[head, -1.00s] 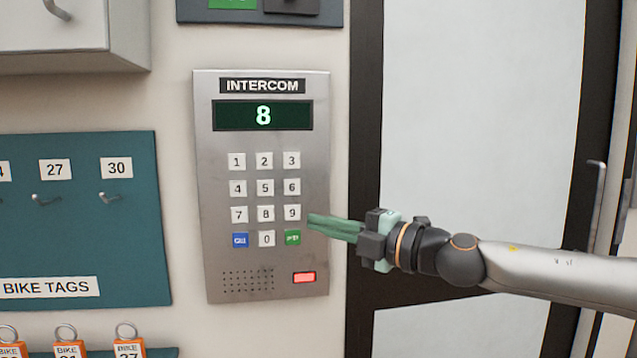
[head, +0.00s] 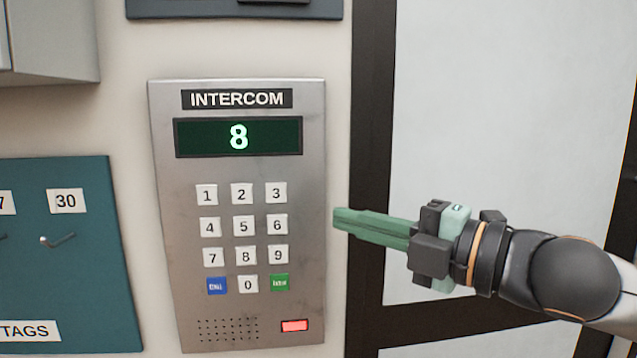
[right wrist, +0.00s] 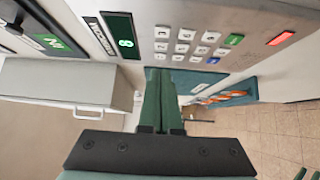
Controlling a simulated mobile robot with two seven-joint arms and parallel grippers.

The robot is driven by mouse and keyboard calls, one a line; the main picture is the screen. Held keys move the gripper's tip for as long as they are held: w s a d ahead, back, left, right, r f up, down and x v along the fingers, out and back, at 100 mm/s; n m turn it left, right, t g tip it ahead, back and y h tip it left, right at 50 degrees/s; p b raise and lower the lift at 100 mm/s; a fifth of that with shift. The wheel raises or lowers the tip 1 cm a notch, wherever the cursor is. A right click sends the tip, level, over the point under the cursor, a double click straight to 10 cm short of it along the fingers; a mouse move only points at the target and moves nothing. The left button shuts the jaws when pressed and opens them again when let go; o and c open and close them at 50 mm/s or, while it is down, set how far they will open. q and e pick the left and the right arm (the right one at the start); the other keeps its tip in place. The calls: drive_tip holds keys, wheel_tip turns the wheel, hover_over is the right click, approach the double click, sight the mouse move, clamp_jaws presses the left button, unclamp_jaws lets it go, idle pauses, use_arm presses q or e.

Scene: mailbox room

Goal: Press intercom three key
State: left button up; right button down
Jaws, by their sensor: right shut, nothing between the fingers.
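The intercom (head: 165,200) is a silver wall panel with a dark display (head: 238,137) that reads 8. Its white three key (head: 276,193) is at the top right of the keypad. My right gripper (head: 337,219) is shut and empty, with green fingers pointing left. In the head view its tips are just right of the panel's edge, a little lower than the three key. In the right wrist view the shut fingers (right wrist: 160,85) show below the keypad, apart from the keys.
A teal bike tag board (head: 70,270) with hooks is on the wall at left. A grey box (head: 50,40) juts out at the upper left. A dark door frame (head: 370,120) stands right of the intercom. A red light (head: 295,326) shows at the panel's bottom.

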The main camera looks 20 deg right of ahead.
drive_tip(key=shift+s, duration=0.2)
drive_tip(key=shift+a, duration=0.1)
drive_tip(key=p, duration=0.4)
approach(270, 193)
drive_tip(key=a, duration=0.4)
drive_tip(key=w, duration=0.4)
drive_tip(key=shift+d+p, duration=0.3)
drive_tip(key=shift+d, duration=0.1)
drive_tip(key=shift+w+d, duration=0.15)
drive_tip(key=shift+w, duration=0.4)
